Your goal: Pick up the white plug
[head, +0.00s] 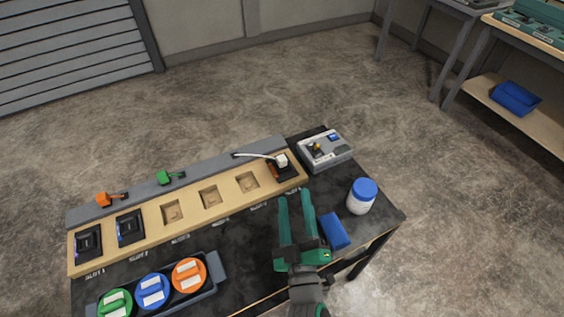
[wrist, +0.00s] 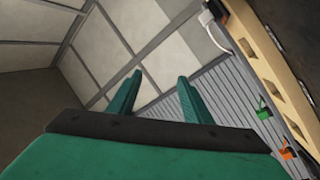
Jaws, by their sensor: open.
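The white plug (head: 282,160) sits at the right end of the wooden slot board, at a dark socket block (head: 285,172). A white cable (head: 256,156) runs left from it to the grey rail. In the wrist view the white plug (wrist: 206,18) is at the top edge, right of centre, with its cable hanging below. My green gripper (head: 295,198) is open and empty, over the table's front right part, nearer the robot than the plug and apart from it. Its two fingers also show in the wrist view (wrist: 160,77).
The wooden board (head: 225,211) has empty recesses and dark modules at left. Green (head: 165,177) and orange (head: 104,199) plugs lie on the rail. A grey box (head: 331,158), white jar (head: 359,202), blue block (head: 334,232) and tray of coloured discs (head: 215,292) are nearby.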

